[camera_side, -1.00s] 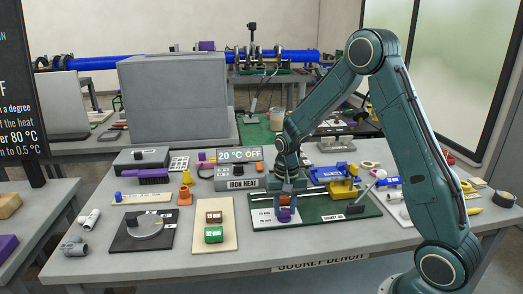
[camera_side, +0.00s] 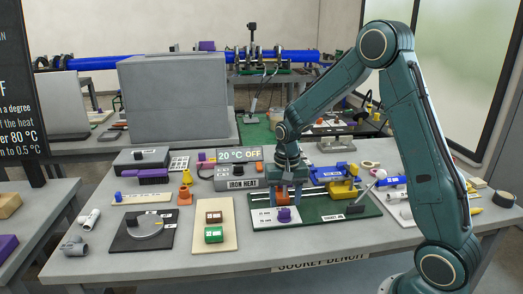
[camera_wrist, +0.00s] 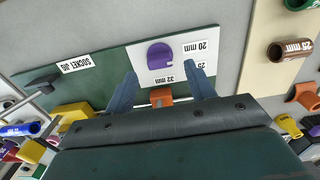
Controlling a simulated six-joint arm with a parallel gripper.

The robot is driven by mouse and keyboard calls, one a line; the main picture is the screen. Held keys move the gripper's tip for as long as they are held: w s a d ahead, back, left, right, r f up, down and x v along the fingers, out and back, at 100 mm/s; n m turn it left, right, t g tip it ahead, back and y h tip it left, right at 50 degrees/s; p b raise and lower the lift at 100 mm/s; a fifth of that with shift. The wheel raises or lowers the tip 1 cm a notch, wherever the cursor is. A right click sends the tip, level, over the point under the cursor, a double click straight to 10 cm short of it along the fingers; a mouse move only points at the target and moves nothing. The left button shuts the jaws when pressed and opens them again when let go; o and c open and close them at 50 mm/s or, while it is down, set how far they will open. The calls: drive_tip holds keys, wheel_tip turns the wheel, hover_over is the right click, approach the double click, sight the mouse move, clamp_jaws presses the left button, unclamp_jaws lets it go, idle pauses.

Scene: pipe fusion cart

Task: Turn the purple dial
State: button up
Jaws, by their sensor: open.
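The purple dial (camera_side: 284,214) sits on a white plate at the front left of the green socket jig board (camera_side: 335,228). In the wrist view the dial (camera_wrist: 159,55) is in full sight, round with one flat side, among labels for 20 mm, 32 mm and a partly hidden 25. My gripper (camera_side: 287,201) is low over the board, just behind the dial. In the wrist view the fingers of my gripper (camera_wrist: 162,74) are apart, with nothing held. The dial lies just beyond the fingertips; no contact shows. An orange part (camera_wrist: 161,97) shows between the fingers.
The iron heat box (camera_side: 237,178) stands behind left, its display reading 20 °C OFF. A beige board with brown and green fittings (camera_side: 214,235) lies to the left. Blue and yellow jig parts (camera_side: 345,187) stand close on the right.

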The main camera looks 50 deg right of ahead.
sight(284, 210)
wheel_tip(284, 210, up, 11)
drive_tip(key=shift+f, duration=0.2)
idle(0.5)
drive_tip(key=s+a+r+n+t, duration=0.3)
drive_tip(key=s+a+r+n, duration=0.1)
drive_tip(key=s+a+r, duration=0.5)
drive_tip(key=s+a+n+t, duration=0.2)
drive_tip(key=s+n, duration=0.2)
drive_tip(key=s, duration=0.8)
drive_tip(key=shift+s+a+f+n+t, duration=0.3)
drive_tip(key=shift+a+f+n, duration=0.05)
drive_tip(key=shift+a+n, duration=0.05)
